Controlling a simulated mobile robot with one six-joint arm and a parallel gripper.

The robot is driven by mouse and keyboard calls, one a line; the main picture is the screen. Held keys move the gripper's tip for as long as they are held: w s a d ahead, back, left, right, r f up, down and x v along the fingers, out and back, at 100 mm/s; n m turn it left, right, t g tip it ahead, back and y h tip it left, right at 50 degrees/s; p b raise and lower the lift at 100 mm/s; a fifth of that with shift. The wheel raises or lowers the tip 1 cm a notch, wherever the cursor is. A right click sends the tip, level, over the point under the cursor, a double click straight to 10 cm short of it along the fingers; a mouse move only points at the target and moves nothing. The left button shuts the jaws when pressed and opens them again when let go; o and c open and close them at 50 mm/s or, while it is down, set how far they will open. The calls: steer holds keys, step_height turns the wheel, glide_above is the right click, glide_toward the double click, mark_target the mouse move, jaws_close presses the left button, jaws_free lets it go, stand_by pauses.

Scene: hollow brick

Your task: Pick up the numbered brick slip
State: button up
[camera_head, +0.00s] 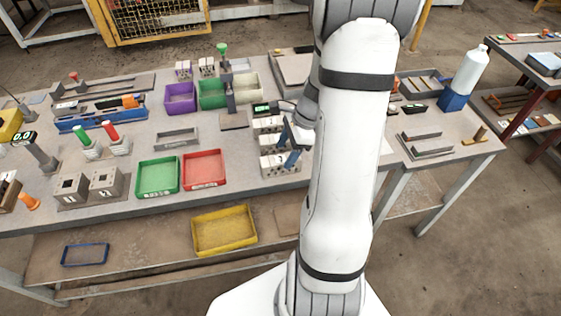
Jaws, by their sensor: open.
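My gripper (288,147) reaches left from my arm over the middle of the bench. Its two blue-tipped fingers are apart, beside a column of pale grey blocks with dark number marks. The column has a far block (267,124), a middle block (268,143) and a near block (277,166). I cannot tell which piece is the numbered brick slip, or read the numbers clearly. The fingers partly cover the right ends of these blocks. I see nothing held, and contact cannot be told.
A green tray (158,191) and a red tray (205,183) lie left of the blocks. Grey hollow blocks (105,184) stand farther left. A post stand (231,98) rises behind. A white bottle (470,70) stands at right. My arm hides some of the bench.

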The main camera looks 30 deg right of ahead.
mark_target(283, 158)
steer(key=x, duration=0.5)
steer(key=shift+w+d+f, duration=0.15)
steer(key=shift+d+f, duration=0.05)
steer(key=shift+f, duration=0.15)
steer(key=shift+f, duration=0.25)
steer(key=shift+c, duration=0.2)
steer(key=c, duration=1.2)
